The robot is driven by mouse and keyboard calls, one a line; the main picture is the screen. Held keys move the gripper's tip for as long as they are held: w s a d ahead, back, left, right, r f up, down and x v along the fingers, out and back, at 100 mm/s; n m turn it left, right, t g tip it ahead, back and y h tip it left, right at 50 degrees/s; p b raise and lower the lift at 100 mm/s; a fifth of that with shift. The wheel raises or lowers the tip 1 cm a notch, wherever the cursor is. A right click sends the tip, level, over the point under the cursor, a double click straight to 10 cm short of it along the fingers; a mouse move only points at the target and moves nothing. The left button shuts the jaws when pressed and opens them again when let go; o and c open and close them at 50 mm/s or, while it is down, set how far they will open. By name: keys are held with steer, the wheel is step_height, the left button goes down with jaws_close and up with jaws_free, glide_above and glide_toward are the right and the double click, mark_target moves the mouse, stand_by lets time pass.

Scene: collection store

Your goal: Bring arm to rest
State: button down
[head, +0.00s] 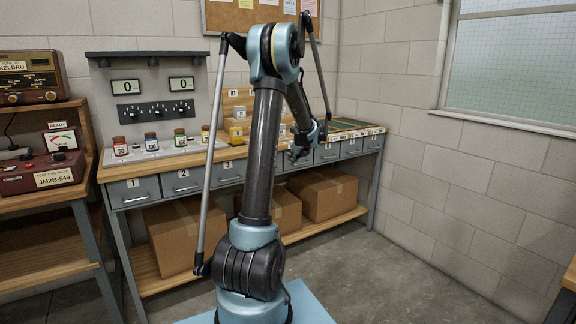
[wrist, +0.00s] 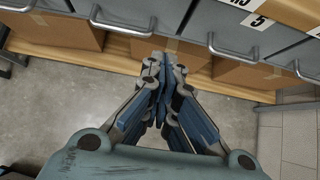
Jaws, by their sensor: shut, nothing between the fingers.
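My arm rises from the base in the middle of the head view and bends over at the top, with its forearm reaching down toward the bench. My gripper (head: 297,157) hangs in front of the drawer fronts, small and partly hidden by the arm. In the wrist view my gripper (wrist: 163,75) points toward the lower shelf; its fingers are together with nothing between them.
A workbench (head: 150,165) with numbered drawers stands behind my arm, with jars (head: 180,138) and a panel of two displays (head: 153,98) on it. Cardboard boxes (head: 323,195) sit on its lower shelf. A side table with a radio (head: 40,78) is at left.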

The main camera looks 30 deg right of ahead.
steer(key=shift+s+r, duration=0.45)
